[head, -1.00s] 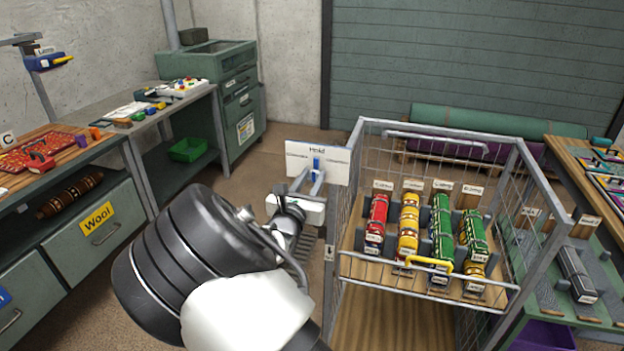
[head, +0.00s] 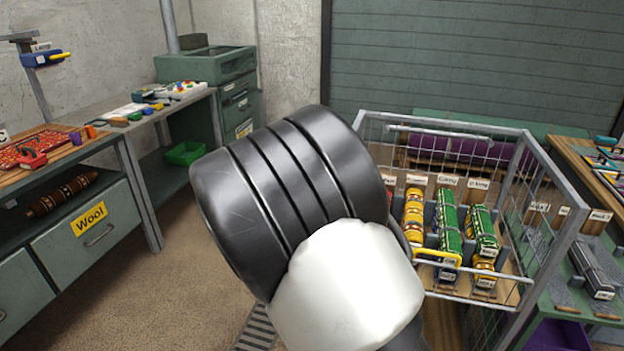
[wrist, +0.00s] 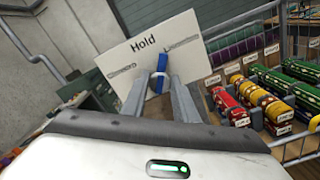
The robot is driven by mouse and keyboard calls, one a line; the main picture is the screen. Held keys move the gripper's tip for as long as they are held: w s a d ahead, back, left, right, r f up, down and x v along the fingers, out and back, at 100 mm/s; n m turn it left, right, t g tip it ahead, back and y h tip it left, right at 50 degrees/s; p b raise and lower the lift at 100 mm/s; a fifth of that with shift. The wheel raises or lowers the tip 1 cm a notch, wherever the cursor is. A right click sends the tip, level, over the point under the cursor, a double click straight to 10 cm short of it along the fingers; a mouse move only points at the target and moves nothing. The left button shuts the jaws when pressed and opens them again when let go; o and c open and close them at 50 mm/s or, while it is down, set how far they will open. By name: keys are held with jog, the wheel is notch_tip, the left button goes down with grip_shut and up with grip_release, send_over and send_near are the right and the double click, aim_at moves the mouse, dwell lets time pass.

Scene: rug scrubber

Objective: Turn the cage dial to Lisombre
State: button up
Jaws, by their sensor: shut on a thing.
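The dial's white board (wrist: 118,60) fills the upper middle of the wrist view. It reads "Hold" at the top, with a smaller label on each side too small to read. The blue dial handle (wrist: 161,64) stands between my fingers, and its top leans from the "Hold" word toward the right label. My gripper (wrist: 163,82) is shut on this handle. The cage (head: 455,124) stands right of my arm in the head view. There my arm hides the board, the handle and my fingers.
Red, yellow and green rolls (wrist: 300,88) lie in the cage's labelled slots, close to the right of my gripper. A green bench (head: 560,300) stands right of the cage. A workbench with drawers (head: 95,225) is at the left, with open floor before it.

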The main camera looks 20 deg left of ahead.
jog(key=m+b, duration=0.3)
jog(key=b, duration=0.2)
jog(key=shift+f, duration=0.2)
jog(key=shift+r+m+b, duration=0.15)
jog(key=shift+m+b, duration=0.15)
jog(key=shift+b, duration=0.15)
jog(key=o, duration=1)
jog(key=shift+s, duration=0.1)
jog(key=s, duration=1.7)
jog(key=shift+s+p, duration=0.15)
jog(key=shift+p, duration=0.15)
